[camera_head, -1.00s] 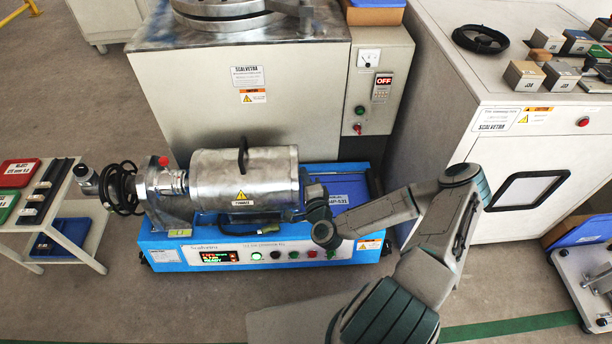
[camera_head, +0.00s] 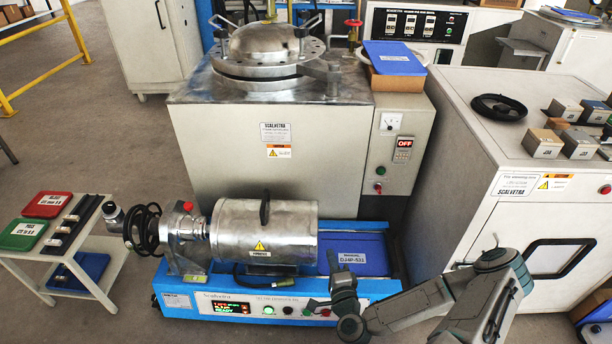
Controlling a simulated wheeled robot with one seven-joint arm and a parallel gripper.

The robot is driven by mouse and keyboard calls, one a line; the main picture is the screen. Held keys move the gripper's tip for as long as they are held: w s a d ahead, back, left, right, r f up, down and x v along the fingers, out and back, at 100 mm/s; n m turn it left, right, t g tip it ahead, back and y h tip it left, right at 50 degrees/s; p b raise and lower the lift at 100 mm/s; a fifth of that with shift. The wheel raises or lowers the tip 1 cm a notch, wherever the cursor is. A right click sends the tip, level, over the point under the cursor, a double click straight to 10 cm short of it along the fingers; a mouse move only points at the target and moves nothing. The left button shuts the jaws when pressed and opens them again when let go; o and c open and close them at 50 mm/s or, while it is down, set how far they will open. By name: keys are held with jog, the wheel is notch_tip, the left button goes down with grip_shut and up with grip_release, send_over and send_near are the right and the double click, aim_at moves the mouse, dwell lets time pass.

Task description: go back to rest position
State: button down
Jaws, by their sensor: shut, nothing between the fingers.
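My arm enters from the lower right of the head view and bends at an elbow. It reaches left to my gripper (camera_head: 318,304), which is small in the picture and partly hidden by my wrist. The gripper is shut and empty. It is in front of the blue-based tube furnace (camera_head: 265,232), near the right part of its control panel. I cannot tell whether it touches the panel. The furnace's display (camera_head: 231,308) is lit.
A blue manual (camera_head: 365,258) lies on the furnace base, right of the metal cylinder. A big grey machine (camera_head: 275,165) stands behind. A white cabinet (camera_head: 515,215) with sample blocks is at right. A small white table (camera_head: 100,262) with trays is at left. Floor shows in front.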

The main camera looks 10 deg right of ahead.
jog(key=s+d+r+n+g+h+p, duration=0.1)
jog(key=s+d+r+n+g+p, duration=0.15)
jog(key=r+n+g+p, duration=1)
jog(key=s+d+r+n+g+p, duration=0.1)
jog(key=d+r+n+p, duration=0.5)
jog(key=r, duration=1.3)
jog(key=s+a+r+p, duration=0.2)
jog(key=s+r+p, duration=0.2)
jog(key=r, duration=0.5)
jog(key=s+a+r+m+g+p, duration=0.1)
jog(key=s+r+p, duration=0.3)
jog(key=r, duration=0.6)
jog(key=s+a+r+p, duration=0.4)
jog(key=s+r, duration=0.3)
jog(key=r, duration=0.3)
jog(key=shift+m+g+h, duration=0.3)
jog(key=shift+m+g, duration=0.05)
jog(key=shift+s, duration=0.1)
